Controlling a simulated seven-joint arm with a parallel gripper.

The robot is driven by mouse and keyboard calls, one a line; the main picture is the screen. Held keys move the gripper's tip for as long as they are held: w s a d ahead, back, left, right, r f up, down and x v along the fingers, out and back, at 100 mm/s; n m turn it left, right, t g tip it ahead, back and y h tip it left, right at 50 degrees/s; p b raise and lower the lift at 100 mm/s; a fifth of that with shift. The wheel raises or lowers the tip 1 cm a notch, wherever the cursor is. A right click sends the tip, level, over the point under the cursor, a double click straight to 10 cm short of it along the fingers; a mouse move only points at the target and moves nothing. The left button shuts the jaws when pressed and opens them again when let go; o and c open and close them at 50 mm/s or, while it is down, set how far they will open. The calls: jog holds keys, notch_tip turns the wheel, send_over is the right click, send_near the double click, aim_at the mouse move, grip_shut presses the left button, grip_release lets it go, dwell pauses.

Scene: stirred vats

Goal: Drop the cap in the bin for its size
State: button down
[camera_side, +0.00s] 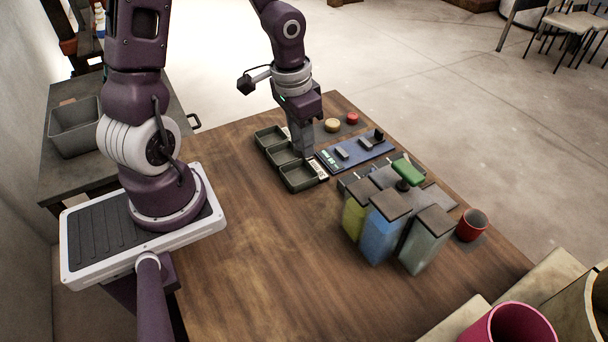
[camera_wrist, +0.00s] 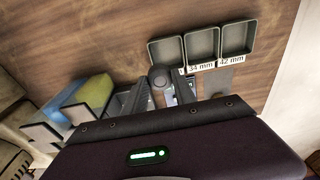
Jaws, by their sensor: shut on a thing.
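My gripper (camera_side: 304,152) is shut on a grey round cap (camera_wrist: 160,74), which shows between the fingers in the wrist view. In the side view the cap is not clear. Three grey open bins stand in a row on the table: a left one (camera_wrist: 153,50), a middle one (camera_wrist: 188,46) and a right one (camera_wrist: 250,38) in the wrist view. The middle label reads 34 mm and the right one 42 mm; the cap covers the left bin's label. In the side view my gripper is beside the row, near the front bin (camera_side: 300,188).
A blue board (camera_side: 362,150) with small parts lies right of the bins. Behind it are a yellow disc (camera_side: 332,125) and a red one (camera_side: 352,118). Tall lidded containers (camera_side: 380,235) and a red cup (camera_side: 471,224) stand front right. The table's left front is clear.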

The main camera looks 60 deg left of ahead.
jog(key=shift+f, duration=1.25)
jog(key=c, duration=0.9)
grip_release()
jog(key=shift+r, duration=0.1)
jog(key=r, duration=0.6)
jog(key=shift+s+a, duration=0.1)
jog(key=shift+s, duration=0.2)
jog(key=shift+s+d+r, duration=0.2)
jog(key=shift+r, duration=0.5)
jog(key=s+d+r+t, duration=0.1)
jog(key=s+d+r, duration=0.1)
jog(key=s+r, duration=0.2)
jog(key=s+d+r+t, duration=0.1)
jog(key=s+d+r, duration=0.2)
jog(key=s+r, duration=0.1)
jog(key=s+d+r+t, duration=0.2)
jog(key=s+r, duration=0.1)
jog(key=r, duration=0.1)
jog(key=shift+s+d+r, duration=0.35)
jog(key=shift+s, duration=0.05)
